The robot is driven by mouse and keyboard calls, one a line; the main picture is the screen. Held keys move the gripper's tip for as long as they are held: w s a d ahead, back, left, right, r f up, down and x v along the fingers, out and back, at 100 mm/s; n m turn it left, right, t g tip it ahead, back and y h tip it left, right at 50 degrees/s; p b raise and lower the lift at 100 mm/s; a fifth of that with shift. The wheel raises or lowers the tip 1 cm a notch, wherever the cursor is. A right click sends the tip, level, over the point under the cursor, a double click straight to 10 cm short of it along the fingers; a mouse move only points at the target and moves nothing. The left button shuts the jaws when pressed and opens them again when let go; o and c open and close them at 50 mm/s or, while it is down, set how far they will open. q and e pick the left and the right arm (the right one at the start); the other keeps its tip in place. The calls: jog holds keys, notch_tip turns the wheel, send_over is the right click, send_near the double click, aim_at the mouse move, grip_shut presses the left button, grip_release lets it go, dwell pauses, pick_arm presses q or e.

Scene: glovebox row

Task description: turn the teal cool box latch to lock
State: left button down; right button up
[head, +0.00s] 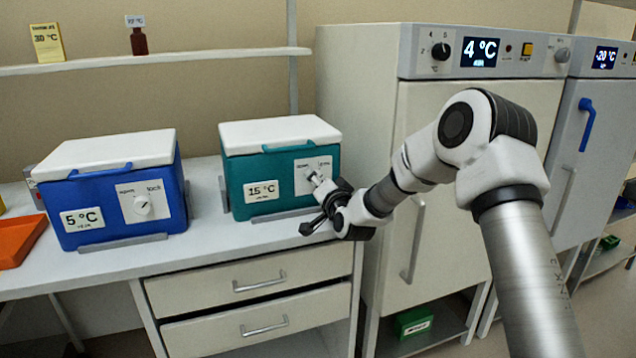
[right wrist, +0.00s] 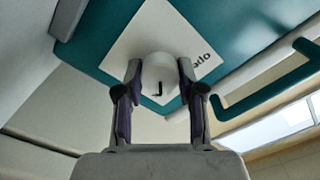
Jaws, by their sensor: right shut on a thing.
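The teal cool box (head: 238,178) has a white lid and a "15 °C" label and stands on the bench. Its white round latch knob (head: 314,177) sits on a white plate at the front right, partly hidden by my right gripper (head: 324,192). In the right wrist view the knob (right wrist: 160,70) with a black pointer mark lies between the two fingertips of my right gripper (right wrist: 160,82), which is shut on it. The plate's words are mostly covered, so I cannot tell the pointer's setting. My left gripper is not in view.
A blue cool box (head: 100,190) labelled "5 °C" with its own knob stands to the left. An orange tray (head: 20,240) lies at the bench's left end. Drawers (head: 250,280) are below. A tall "4 °C" fridge (head: 470,110) stands right of the bench, close to my right arm.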

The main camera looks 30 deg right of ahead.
jog(key=o, duration=1.1)
jog(key=shift+f, duration=0.1)
jog(key=shift+o, duration=0.2)
jog(key=shift+s, duration=0.1)
jog(key=v, duration=1.1)
jog(key=shift+s+a, duration=0.2)
jog(key=shift+s, duration=0.2)
